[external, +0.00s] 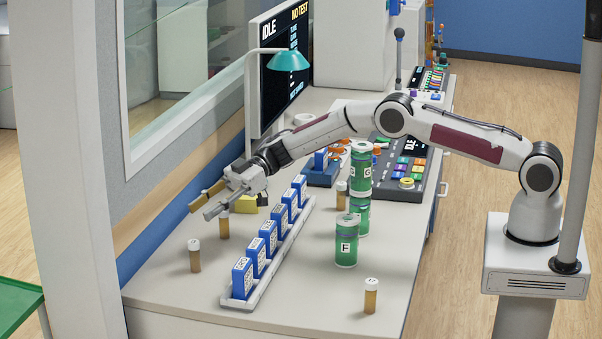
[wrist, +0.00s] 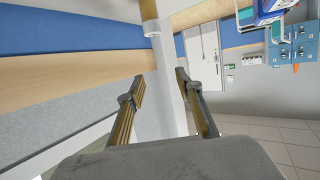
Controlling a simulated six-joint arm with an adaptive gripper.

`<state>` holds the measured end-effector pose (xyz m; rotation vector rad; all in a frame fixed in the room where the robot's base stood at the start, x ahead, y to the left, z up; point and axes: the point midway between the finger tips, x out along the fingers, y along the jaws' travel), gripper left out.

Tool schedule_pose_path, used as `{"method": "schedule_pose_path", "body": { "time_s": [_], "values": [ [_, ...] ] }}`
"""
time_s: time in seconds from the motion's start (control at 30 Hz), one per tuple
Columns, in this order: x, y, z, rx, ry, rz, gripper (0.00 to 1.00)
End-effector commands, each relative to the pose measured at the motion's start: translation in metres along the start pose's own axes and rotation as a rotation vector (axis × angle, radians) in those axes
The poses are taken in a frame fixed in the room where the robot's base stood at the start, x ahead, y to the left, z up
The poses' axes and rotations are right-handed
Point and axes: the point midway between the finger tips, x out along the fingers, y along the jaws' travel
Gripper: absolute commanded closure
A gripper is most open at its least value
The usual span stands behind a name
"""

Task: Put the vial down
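My gripper (external: 200,212) is open, reaching left over the counter near the wall; nothing shows between its fingers. It also shows in the wrist view (wrist: 160,75), with its two fingers apart. An amber vial with a white cap (external: 224,224) stands upright on the counter, just below and to the right of the fingertips. An inverted amber vial with a white cap (wrist: 151,22) shows at the top edge of the wrist view, outside the fingers; its far end is cut off. Similar vials stand at the front left (external: 194,257), front right (external: 371,296) and mid-counter (external: 341,195).
A white rack (external: 240,304) of blue labelled blocks (external: 242,278) runs diagonally beside the gripper. Green canisters (external: 347,243) stand to its right. A monitor (external: 283,75) and lamp (external: 289,61) stand behind. The front counter has free room.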

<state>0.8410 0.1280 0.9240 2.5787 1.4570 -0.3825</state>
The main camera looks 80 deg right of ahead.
Motion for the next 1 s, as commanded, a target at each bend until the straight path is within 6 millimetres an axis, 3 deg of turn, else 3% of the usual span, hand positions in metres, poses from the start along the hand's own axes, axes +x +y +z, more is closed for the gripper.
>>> {"method": "schedule_pose_path", "body": {
  "time_s": [0.17,0.47,0.7,1.0],
  "values": [
    [-0.005,0.008,-0.020,-0.013,0.011,0.040,0.65],
    [-0.030,0.037,-0.092,-0.050,0.040,0.215,0.65],
    [-0.065,0.055,-0.151,-0.068,0.049,0.379,0.65],
    [-0.118,0.063,-0.211,-0.063,0.038,0.573,0.65]
  ]
}}
